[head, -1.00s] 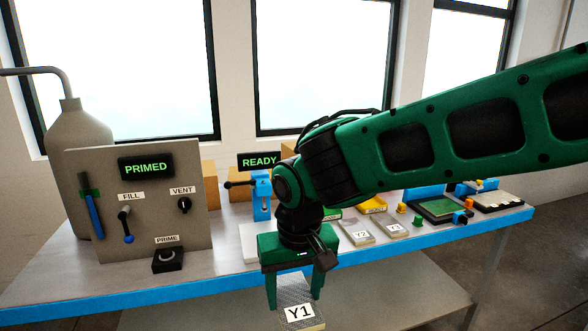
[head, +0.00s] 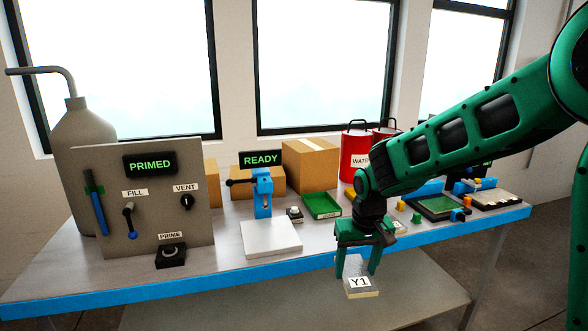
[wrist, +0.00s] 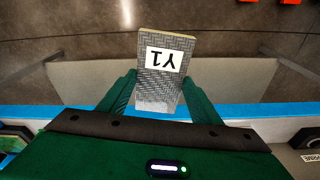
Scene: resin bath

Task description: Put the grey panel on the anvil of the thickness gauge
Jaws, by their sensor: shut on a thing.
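My gripper (head: 357,266) is shut on a grey woven-pattern panel marked Y1 (head: 361,291), in front of the bench's blue front edge in the head view. In the wrist view the panel (wrist: 160,88) sits between the two green fingers of my gripper (wrist: 159,98). The thickness gauge (head: 262,193) is a blue stand with a side handle, under a display reading READY. A pale flat plate (head: 271,238) lies in front of it, bare; I cannot tell whether this is the anvil. The panel is to the right of the gauge and apart from it.
A grey control board (head: 140,220) reading PRIMED stands left of the gauge. A green tray (head: 321,205), a small black button box (head: 295,214) and a cardboard box (head: 310,165) are to its right. Red cans (head: 356,150) stand behind my arm. A lower shelf (head: 250,300) shows below.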

